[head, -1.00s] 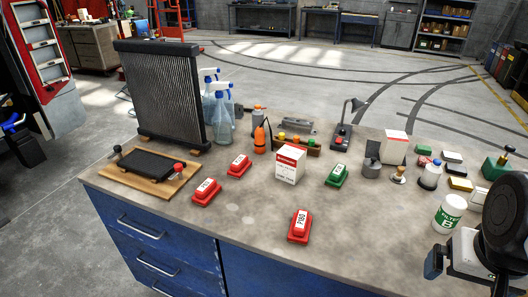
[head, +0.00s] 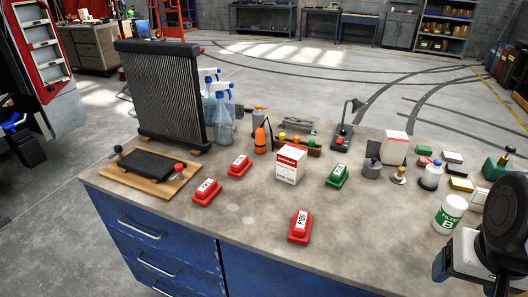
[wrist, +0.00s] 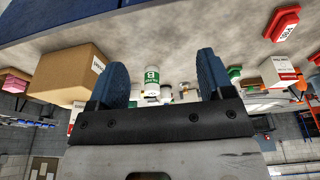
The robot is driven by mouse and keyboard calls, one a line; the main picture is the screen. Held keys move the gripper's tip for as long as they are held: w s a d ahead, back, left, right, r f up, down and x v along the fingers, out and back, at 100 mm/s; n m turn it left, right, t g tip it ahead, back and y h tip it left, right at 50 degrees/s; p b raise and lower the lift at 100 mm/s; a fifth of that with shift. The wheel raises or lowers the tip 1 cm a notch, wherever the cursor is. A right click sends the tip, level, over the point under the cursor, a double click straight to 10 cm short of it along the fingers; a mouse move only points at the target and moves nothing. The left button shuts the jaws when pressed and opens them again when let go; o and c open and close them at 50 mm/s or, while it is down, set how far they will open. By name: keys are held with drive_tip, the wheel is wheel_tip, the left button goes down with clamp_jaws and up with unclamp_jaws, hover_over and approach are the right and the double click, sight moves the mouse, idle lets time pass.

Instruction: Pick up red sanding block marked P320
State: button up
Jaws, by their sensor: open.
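Three red sanding blocks with white labels lie on the bench. The front one's label seems to read P180; the other two labels are too small to read surely. My gripper (wrist: 162,62) is open and empty in the wrist view, with a bare gap between its blue fingers. One red block (wrist: 283,20) shows at the wrist view's upper right.
A green block (head: 337,176) and a white-red box (head: 291,165) stand behind the front red block. A tall radiator (head: 160,95) and a wooden board (head: 125,183) are at left. A filter can (head: 448,214) stands near my arm. The front middle bench is mostly clear.

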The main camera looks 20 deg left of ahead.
drive_tip(key=shift+c, duration=0.5)
drive_tip(key=shift+w, duration=0.1)
drive_tip(key=w+a+n+h, duration=0.5)
drive_tip(key=w+n, duration=0.5)
drive_tip(key=w, duration=0.5)
drive_tip(key=n+t, duration=0.8)
drive_tip(key=n, duration=1)
hover_over(240, 165)
drive_tip(key=s+d, duration=0.3)
drive_tip(key=d, duration=1.4)
wheel_tip(240, 165, down, 8)
drive_tip(key=f, duration=0.1)
drive_tip(key=a+f+n+t+y, duration=0.1)
drive_tip(key=a+f+n, duration=0.1)
drive_tip(key=a, duration=0.4)
drive_tip(key=s+a+f+n+t+y, duration=0.1)
drive_tip(key=a+f+n+y, duration=0.1)
drive_tip(key=a, duration=0.4)
drive_tip(key=s+a+f+n+t+y, duration=0.1)
drive_tip(key=a+f+n, duration=0.1)
drive_tip(key=a, duration=0.5)
drive_tip(key=shift+a+f+n, duration=0.1)
drive_tip(key=shift+f+n, duration=0.1)
drive_tip(key=shift+n, duration=0.6)
